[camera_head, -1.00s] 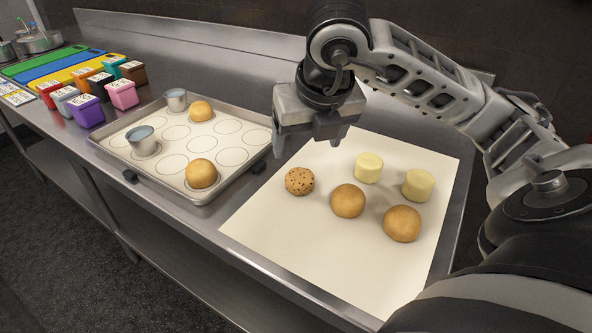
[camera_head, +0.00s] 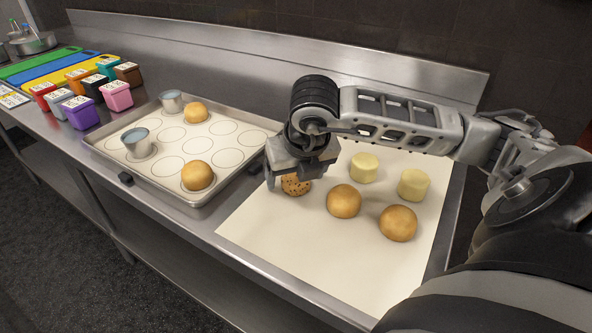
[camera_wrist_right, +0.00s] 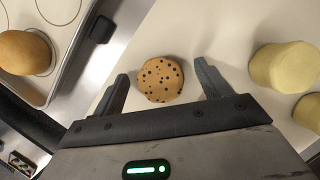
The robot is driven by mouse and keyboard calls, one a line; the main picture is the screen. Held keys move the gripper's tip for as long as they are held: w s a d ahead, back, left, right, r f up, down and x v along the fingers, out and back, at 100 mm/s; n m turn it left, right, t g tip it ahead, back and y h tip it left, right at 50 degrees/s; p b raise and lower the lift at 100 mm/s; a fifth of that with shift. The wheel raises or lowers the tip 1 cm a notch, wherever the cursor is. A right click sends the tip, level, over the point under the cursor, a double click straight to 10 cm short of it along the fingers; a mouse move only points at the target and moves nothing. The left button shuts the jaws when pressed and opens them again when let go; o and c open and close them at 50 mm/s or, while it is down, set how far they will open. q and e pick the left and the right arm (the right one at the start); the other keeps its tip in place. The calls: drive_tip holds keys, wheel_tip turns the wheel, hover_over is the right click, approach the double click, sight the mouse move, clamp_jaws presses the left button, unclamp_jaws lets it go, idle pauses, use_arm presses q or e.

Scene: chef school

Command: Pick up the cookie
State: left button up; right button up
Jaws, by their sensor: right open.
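The cookie (camera_head: 294,186) is a round tan piece with dark chips, lying on the pale sheet (camera_head: 330,262). My right gripper (camera_head: 291,184) is lowered over it and hides its upper part in the head view. In the right wrist view the cookie (camera_wrist_right: 160,79) lies between the two open fingers of my right gripper (camera_wrist_right: 166,88). A gap shows on both sides of it, so the fingers look apart from it. My left gripper is not in view.
Plain brown balls (camera_head: 344,201) and pale cylinders (camera_head: 364,167) stand right of the cookie. A baking tray (camera_head: 223,190) with printed circles, metal cups (camera_head: 138,142) and brown balls is to the left. Colored tubs (camera_head: 81,112) stand farther left. The sheet's front is clear.

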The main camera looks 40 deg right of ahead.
drive_tip(key=c, duration=1.1)
drive_tip(key=shift+o, duration=0.2)
drive_tip(key=shift+r, duration=0.2)
